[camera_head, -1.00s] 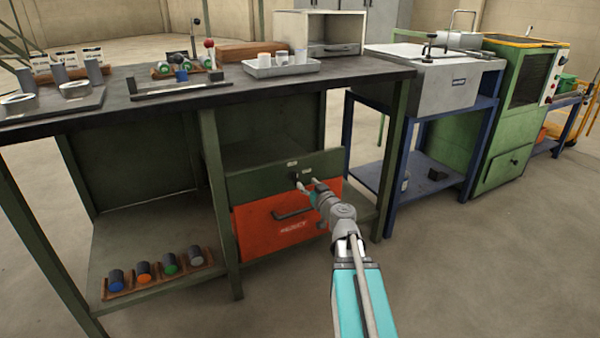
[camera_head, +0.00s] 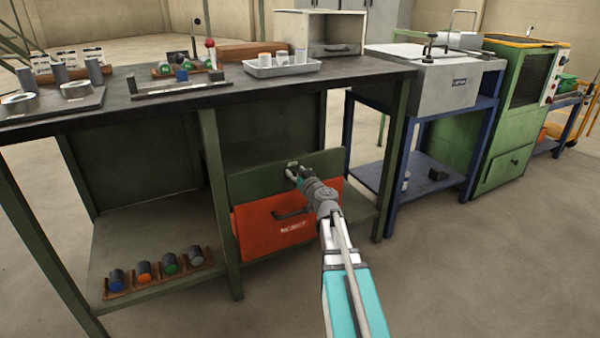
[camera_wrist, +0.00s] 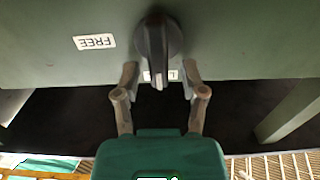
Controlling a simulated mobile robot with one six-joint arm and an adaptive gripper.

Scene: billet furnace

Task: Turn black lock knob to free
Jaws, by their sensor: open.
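The black lock knob (camera_wrist: 158,42) is on the green panel (camera_wrist: 235,40) in the wrist view, with its pointer bar in line with my gripper. A white FREE label (camera_wrist: 95,42), upside down in this view, is to the left of the knob. A second label (camera_wrist: 172,75) is partly hidden behind the knob's end. My gripper (camera_wrist: 158,80) is open, with one finger on each side of the knob's lower end; contact cannot be told. In the head view my gripper (camera_head: 295,173) is at the panel above the red drawer (camera_head: 265,230), and the knob is hard to make out.
The dark bench top (camera_head: 210,92) overhangs the panel and bears a white tray (camera_head: 280,68). A bench leg (camera_head: 220,200) stands left of the drawer. Several capped cylinders lie in a wooden rack (camera_head: 155,283) on the lower shelf.

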